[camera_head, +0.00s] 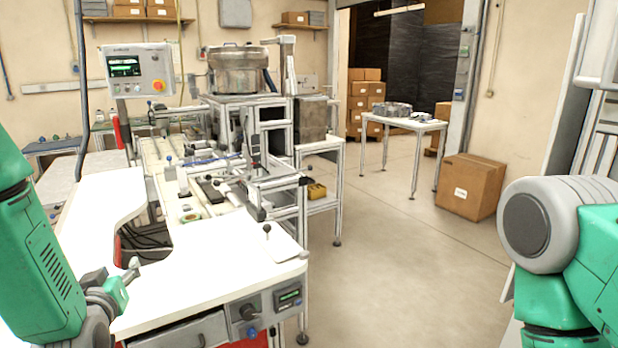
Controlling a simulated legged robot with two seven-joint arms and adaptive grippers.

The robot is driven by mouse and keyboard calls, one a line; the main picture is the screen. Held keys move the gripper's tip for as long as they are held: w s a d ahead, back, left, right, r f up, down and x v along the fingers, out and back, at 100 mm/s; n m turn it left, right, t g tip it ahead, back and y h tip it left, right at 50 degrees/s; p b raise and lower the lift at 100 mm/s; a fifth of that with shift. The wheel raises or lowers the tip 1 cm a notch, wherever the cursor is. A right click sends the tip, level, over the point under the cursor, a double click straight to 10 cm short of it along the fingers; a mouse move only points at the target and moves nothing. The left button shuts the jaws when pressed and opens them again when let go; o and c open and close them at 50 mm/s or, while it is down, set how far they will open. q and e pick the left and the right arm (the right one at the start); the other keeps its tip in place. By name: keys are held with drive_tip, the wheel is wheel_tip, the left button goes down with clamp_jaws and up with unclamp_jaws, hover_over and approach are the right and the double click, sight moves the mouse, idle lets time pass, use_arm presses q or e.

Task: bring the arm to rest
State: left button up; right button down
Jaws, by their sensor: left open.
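My left arm (35,250) comes in at the left edge, green with grey joints. My left gripper (114,272) is low at the left, by the near left part of the white worktop (215,260). It is open, and I see nothing between its fingers. Part of it is hidden by its own wrist. My right arm (575,245) shows at the right edge, with a large grey joint and green links. Its gripper is outside the picture.
A machine with a metal bowl (238,70) and a control panel (139,70) stands behind the worktop. A cardboard box (470,187) sits on the floor at right. A far table (425,125) holds grey items. The floor between is clear.

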use_arm(q)
drive_tip(key=s+d+f+m+g+h+b, duration=0.1)
drive_tip(key=s+d+f+g+b, duration=0.1)
drive_tip(key=s+f, duration=0.45)
drive_tip(key=s+d+f+m+g+h+b, duration=0.1)
drive_tip(key=s+d+f+g+h+b, duration=0.2)
drive_tip(key=f, duration=0.7)
drive_tip(key=s+d+f+m+g, duration=0.1)
drive_tip(key=s+f+g, duration=0.1)
drive_tip(key=s+f, duration=0.5)
drive_tip(key=s+d+f+m+g+b, duration=0.1)
drive_tip(key=s+f+g, duration=0.3)
drive_tip(key=s, duration=0.6)
drive_tip(key=s+d+f+m+g+h+b, duration=0.1)
drive_tip(key=s+d+f+g+b, duration=0.1)
drive_tip(key=s+f, duration=0.7)
drive_tip(key=shift+s+d+m+g+b, duration=0.2)
drive_tip(key=shift+s+m+g+b, duration=0.3)
drive_tip(key=shift+g, duration=0.4)
drive_tip(key=shift+w+f, duration=0.1)
drive_tip(key=shift+w, duration=0.05)
drive_tip(key=shift+c, duration=1.2)
